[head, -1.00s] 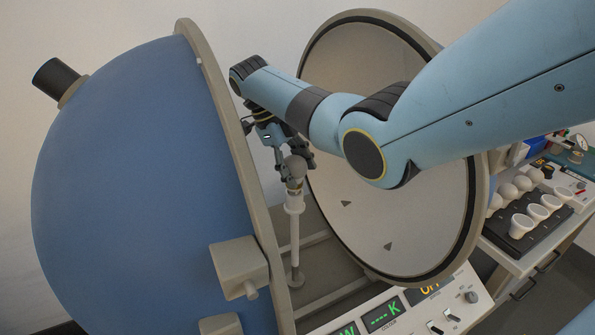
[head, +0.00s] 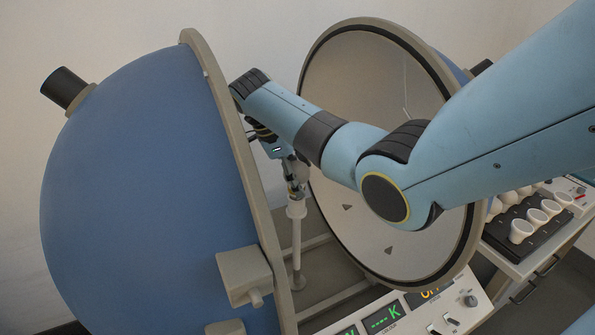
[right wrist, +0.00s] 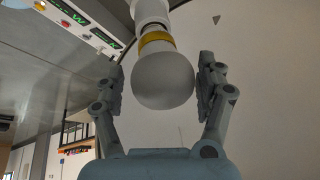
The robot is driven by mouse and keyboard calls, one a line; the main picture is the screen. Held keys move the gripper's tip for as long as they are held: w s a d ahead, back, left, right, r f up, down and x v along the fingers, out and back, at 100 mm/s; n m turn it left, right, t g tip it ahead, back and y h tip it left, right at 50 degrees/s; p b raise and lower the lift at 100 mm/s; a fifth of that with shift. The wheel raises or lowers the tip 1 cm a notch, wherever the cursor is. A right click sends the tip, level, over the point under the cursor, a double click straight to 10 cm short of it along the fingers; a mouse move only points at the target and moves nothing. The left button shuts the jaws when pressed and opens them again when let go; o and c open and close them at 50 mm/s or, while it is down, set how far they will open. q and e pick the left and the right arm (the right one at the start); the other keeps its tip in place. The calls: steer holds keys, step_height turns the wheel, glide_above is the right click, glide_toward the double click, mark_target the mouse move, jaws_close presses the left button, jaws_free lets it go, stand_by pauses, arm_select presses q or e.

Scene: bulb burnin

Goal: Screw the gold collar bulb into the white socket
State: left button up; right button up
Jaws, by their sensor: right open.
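The gold collar bulb (right wrist: 163,80) has a round, frosted white globe. Its gold collar (right wrist: 156,40) shows just at the mouth of the white socket (right wrist: 150,12) in the right wrist view. I cannot tell how deep its base sits. In the head view the white socket (head: 296,209) stands upright on a thin white post between the two sphere halves. My right gripper (head: 294,180) is above it; its fingers and arm mostly hide the bulb there. In the right wrist view my right gripper (right wrist: 161,88) is open, one finger on each side of the globe, with narrow gaps. My left gripper is out of view.
The blue hemisphere (head: 130,190) stands close on the left, and the open pale half (head: 345,100) is behind my right arm. A control panel (head: 400,310) with green displays lies in front. A dark rack (head: 515,235) with white sockets and bulbs is at right.

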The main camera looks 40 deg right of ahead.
steer(key=n+t, duration=0.1)
steer(key=n, duration=0.3)
steer(key=shift+d+t+h, duration=0.1)
steer(key=shift+t+h, duration=0.2)
steer(key=shift+t, duration=0.1)
steer(key=n+t, duration=0.1)
steer(key=n, duration=0.3)
steer(key=shift+d+t, duration=0.15)
steer(key=shift+t, duration=0.25)
steer(key=n, duration=0.2)
steer(key=n+t, duration=0.1)
steer(key=n, duration=0.1)
steer(key=shift+n+t+y, duration=0.3)
steer(key=shift+n+y, duration=0.1)
steer(key=n+t+y, duration=0.1)
steer(key=n, duration=0.3)
steer(key=shift+w+d, duration=0.1)
steer(key=shift+w, duration=0.05)
